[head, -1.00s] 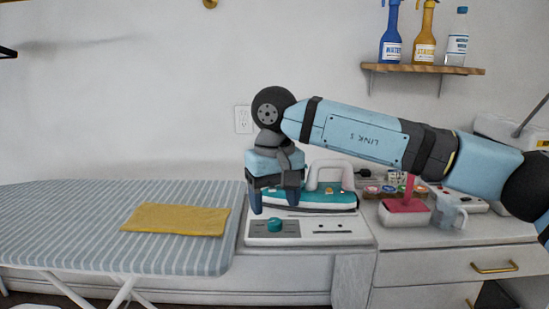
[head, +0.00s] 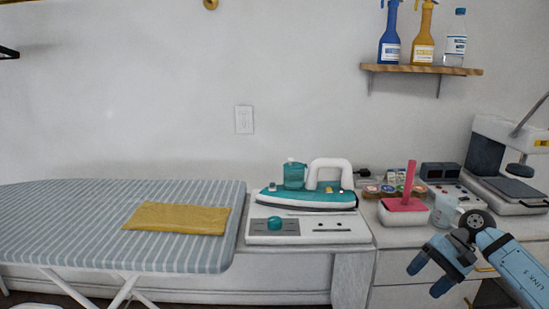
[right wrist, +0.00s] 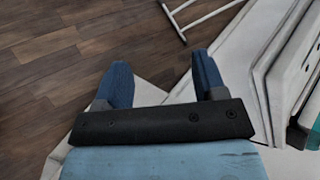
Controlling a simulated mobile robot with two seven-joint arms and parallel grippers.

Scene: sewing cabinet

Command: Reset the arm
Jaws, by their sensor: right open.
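My right gripper (head: 429,276) is at the lower right of the head view, in front of the cabinet drawers. It is open and empty, with its two blue fingers apart. In the right wrist view the fingers (right wrist: 164,85) stand wide apart with nothing between them, above the cabinet edge and the wooden floor. My right arm (head: 518,268) comes in from the lower right corner. My left gripper is in neither view.
A teal and white iron (head: 305,197) rests on its station (head: 345,236). A yellow cloth (head: 178,218) lies on the striped ironing board (head: 60,225). A pink-topped container (head: 403,215) and a clear pitcher (head: 445,211) stand near the gripper. Bottles stand on a shelf (head: 420,69).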

